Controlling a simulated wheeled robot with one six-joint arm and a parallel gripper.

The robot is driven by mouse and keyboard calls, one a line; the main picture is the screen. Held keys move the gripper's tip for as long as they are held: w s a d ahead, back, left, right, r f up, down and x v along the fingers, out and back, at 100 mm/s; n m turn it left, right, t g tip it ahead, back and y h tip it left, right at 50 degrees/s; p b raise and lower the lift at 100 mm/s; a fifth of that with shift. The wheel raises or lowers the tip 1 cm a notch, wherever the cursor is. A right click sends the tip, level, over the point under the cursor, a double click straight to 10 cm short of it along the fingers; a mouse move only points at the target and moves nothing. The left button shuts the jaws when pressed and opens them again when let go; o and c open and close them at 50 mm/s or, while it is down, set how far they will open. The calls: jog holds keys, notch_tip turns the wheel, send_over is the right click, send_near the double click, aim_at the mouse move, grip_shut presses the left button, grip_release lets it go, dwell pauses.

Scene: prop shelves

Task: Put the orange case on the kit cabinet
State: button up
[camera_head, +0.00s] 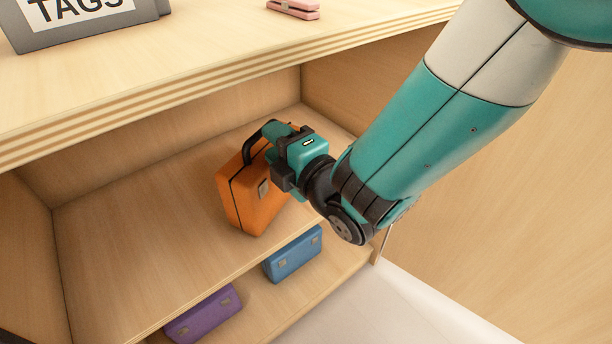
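The orange case (240,197) stands upright on the upper inner shelf of a wooden cabinet, its black handle (251,148) on top and a metal clasp on its front. My gripper (272,145) is at the handle, reaching in from the right. Its fingers overlap the handle and the case's top right edge, so whether they are closed around the handle cannot be told. The cabinet's flat wooden top (190,60) shows above; no label reading "kit" is in view.
A grey TAGS sign (90,34) and a pink stapler-like object (293,9) are on the cabinet top. A blue case (293,254) and a purple case (204,314) lie on the lower shelf. The upper shelf left of the orange case is clear.

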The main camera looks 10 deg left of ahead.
jog(key=b+v, duration=0.7)
jog(key=v, duration=0.2)
jog(key=w+d+f+m+g+h, duration=0.25)
jog(key=d+m+h, duration=0.45)
jog(key=d+m, duration=0.4)
jog(key=s+d+m+g+h, duration=0.1)
jog(key=s+d+m+g, duration=0.3)
jog(key=s, duration=0.3)
jog(key=s+d+r+m+g+h, duration=0.1)
jog(key=s+d+m+g, duration=0.4)
jog(key=s+m, duration=0.1)
jog(key=shift+s+d+h, duration=0.25)
jog(key=shift+s+h, duration=0.15)
jog(key=shift+s, duration=0.15)
